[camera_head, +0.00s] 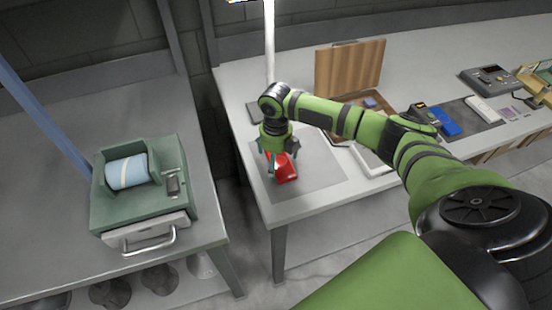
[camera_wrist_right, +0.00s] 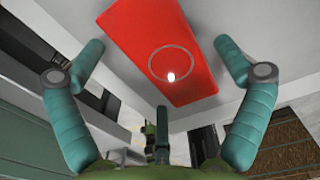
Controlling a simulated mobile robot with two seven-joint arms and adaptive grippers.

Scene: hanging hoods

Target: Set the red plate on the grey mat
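The red plate (camera_head: 284,168) is on or just above the grey mat (camera_head: 318,170) on the right-hand table, near the mat's left part. My right gripper (camera_head: 279,160) is directly over the plate and partly hides it. In the right wrist view the red plate (camera_wrist_right: 165,60) lies tilted across the picture, with a ring mark on its face. Whether the plate lies fully flat cannot be told. My left gripper is not in view.
A wooden box with a raised lid (camera_head: 348,66) stands behind the mat. A grey device (camera_head: 490,78), a blue item (camera_head: 446,124) and other small things lie to the right. A green machine (camera_head: 143,190) stands on the left table. A gap separates the tables.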

